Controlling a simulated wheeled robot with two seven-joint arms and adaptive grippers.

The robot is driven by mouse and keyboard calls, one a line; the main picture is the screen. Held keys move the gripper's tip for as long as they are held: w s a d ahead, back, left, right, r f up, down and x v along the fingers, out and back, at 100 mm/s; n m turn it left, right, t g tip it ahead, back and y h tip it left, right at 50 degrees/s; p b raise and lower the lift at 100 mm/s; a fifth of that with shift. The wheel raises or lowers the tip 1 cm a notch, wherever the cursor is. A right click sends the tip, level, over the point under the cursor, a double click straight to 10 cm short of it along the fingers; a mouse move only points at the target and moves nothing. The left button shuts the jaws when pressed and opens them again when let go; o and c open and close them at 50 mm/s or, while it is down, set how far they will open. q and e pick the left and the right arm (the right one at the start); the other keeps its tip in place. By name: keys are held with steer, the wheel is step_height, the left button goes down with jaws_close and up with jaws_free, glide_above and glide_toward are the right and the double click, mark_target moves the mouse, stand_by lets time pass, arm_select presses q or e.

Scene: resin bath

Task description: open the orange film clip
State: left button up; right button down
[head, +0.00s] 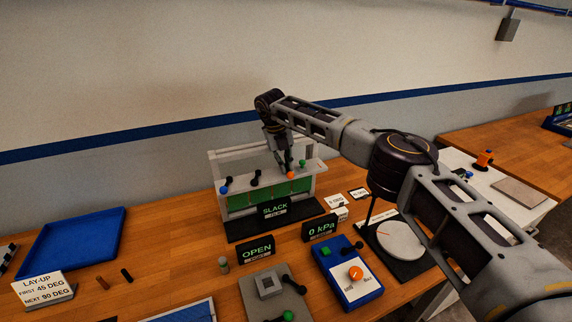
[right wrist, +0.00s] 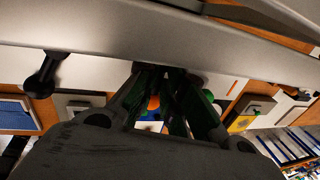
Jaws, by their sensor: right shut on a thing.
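The orange film clip shows as a small orange knob (head: 291,173) at the top rail of the film frame (head: 213,165), right of the middle in the head view. My right gripper (head: 287,168) reaches down to it from above. In the right wrist view the orange knob (right wrist: 153,102) lies between the two dark fingers (right wrist: 160,108), which are shut on it. The fingers hide most of the clip, so I cannot tell whether its lever is open. My left gripper is not in view.
Other levers stand along the frame: a blue knob (head: 223,190), a black one (head: 255,182) and a green knob (head: 302,163) close beside my right gripper. A SLACK sign (head: 274,211) stands in front. A blue tray (head: 75,240) lies at left.

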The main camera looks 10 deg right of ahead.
steer(key=shift+w+a+r+m+g, duration=0.1)
steer(key=shift+m+g, duration=0.05)
steer(key=shift+m, duration=0.45)
steer(key=shift+a+m+g, duration=0.1)
steer(key=shift+m+g, duration=0.05)
steer(key=shift+m, duration=0.45)
steer(key=c, duration=1.8)
jaws_free()
steer(key=shift+r, duration=0.1)
steer(key=shift+w+a+r, duration=0.1)
steer(key=shift+a+r, duration=0.3)
steer(key=shift+r, duration=1.45)
steer(key=shift+s+a+r, duration=0.1)
steer(key=shift+a+r, duration=0.25)
steer(key=shift+r, duration=1.55)
steer(key=shift+w+a+r, duration=0.1)
steer(key=shift+a+r, duration=0.3)
steer(key=shift+r, duration=1.45)
steer(key=shift+r, duration=0.15)
